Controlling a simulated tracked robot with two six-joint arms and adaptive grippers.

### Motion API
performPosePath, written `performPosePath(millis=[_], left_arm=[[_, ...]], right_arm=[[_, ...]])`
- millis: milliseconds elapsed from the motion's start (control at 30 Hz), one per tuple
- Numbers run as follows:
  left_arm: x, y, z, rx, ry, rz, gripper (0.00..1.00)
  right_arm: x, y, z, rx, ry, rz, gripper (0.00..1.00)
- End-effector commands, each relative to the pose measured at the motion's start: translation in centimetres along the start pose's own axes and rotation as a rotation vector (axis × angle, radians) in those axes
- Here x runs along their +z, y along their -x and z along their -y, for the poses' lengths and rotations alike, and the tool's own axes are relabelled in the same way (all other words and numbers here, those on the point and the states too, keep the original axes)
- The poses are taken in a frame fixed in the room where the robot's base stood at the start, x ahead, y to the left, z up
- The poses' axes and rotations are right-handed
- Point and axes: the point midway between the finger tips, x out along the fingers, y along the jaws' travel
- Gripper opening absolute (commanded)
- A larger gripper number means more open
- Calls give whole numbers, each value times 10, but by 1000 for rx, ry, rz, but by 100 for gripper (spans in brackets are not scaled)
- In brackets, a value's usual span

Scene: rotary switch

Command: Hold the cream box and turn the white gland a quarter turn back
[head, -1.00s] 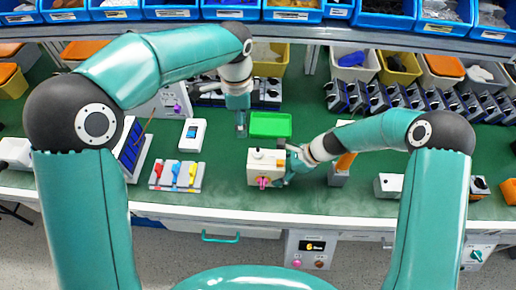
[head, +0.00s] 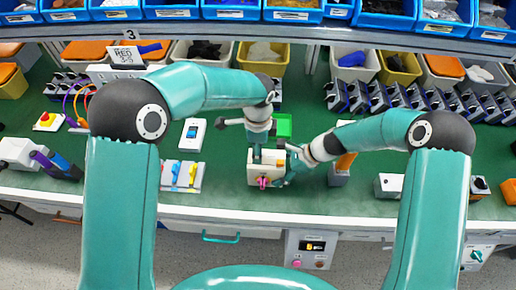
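The cream box (head: 253,180) stands on the green bench top near its front edge, with a pink and dark part (head: 263,182) on its front face. My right gripper (head: 284,170) is against the box's right side; its fingers are too small and overlapped to tell whether they are closed on it. My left gripper (head: 257,155) points down at the top of the box and covers the place where the white gland was visible. The gland is hidden now, and I cannot tell whether the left fingers are open or shut.

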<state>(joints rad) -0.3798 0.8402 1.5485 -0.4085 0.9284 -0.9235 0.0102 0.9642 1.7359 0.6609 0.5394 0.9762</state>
Motion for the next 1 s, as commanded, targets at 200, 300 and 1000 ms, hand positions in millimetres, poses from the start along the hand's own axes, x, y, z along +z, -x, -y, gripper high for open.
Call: performPosePath(millis=[200, 300, 1000], left_arm=[[0, -7, 0, 1, 0, -1, 57], [0, -7, 0, 1, 0, -1, 57], [0, -6, 0, 0, 26, -1, 0]], right_arm=[[0, -1, 0, 1, 0, -1, 36], [0, -1, -1, 1, 0, 0, 36], [0, -1, -1, 2, 0, 0, 36]])
